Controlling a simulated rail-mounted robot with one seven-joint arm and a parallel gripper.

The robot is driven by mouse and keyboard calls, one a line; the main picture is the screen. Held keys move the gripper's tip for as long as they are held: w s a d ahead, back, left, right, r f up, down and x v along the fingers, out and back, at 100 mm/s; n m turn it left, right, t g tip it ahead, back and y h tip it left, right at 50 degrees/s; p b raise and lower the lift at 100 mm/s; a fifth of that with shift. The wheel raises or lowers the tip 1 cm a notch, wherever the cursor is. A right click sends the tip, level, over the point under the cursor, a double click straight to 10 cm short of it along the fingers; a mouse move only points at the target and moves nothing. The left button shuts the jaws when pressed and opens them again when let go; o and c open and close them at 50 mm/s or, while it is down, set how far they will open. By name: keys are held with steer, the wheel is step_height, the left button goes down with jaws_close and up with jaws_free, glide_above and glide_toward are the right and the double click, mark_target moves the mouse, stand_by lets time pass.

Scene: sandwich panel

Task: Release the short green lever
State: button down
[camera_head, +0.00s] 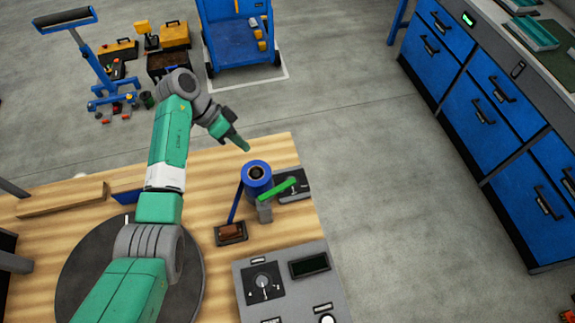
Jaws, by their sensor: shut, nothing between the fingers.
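A short bright green lever (285,187) slants up to the right beside a blue cylinder (257,184) with a dark round opening in its top. A small grey block (265,212) sits under the lever's left end. My gripper (244,148) is shut and empty, pointing down to the right. In the picture it is just above the blue cylinder, apart from the lever. Its height above the table cannot be told. The fingers are small in this view.
A blue rod (236,203) leans beside the cylinder, above a dark base with a brown block (231,231). A grey control box (285,285) stands in front. A dark grey plate (296,184) lies behind the lever. The wooden table (215,178) ends just right of these.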

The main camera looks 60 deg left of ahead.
mark_target(286, 182)
steer(key=x, duration=1)
steer(key=shift+w+d+p, duration=0.2)
steer(key=shift+d+p, duration=0.25)
steer(key=shift+d, duration=0.55)
steer(key=shift+w+d+p, duration=0.25)
steer(key=shift+d+p, duration=0.2)
steer(key=shift+d, duration=0.55)
steer(key=shift+r, duration=0.1)
steer(key=d+p, duration=0.1)
steer(key=w+d+p, duration=0.1)
steer(key=shift+w+d, duration=0.3)
steer(key=shift+d, duration=0.05)
steer(key=shift+s+a, duration=0.1)
steer(key=shift+a, duration=0.05)
steer(key=shift+s+a+b, duration=0.35)
steer(key=shift+s+a, duration=0.1)
steer(key=shift+a, duration=0.1)
